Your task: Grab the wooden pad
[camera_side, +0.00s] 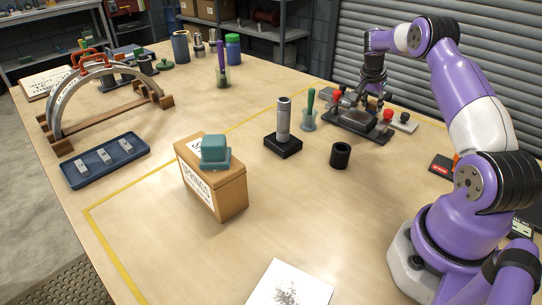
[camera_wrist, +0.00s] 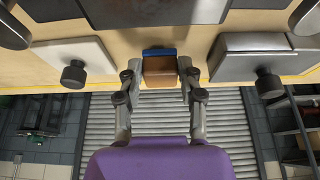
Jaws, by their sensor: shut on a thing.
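The wooden pad (camera_wrist: 160,80) is a small brown block with a blue strip (camera_wrist: 159,52) along its far edge in the wrist view. My gripper (camera_wrist: 159,74) has one finger on each side of the pad and is shut on it. In the side view my gripper (camera_side: 369,98) points down at the dark fixture (camera_side: 358,125) with red knobs at the back right. The pad cannot be made out there. Whether it still touches anything below is unclear.
A black post stand (camera_side: 283,145), a glass beaker (camera_side: 308,121) and a black cup (camera_side: 340,155) stand left of the fixture. A springs box (camera_side: 228,193) with a teal block (camera_side: 214,150) on top stands further left.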

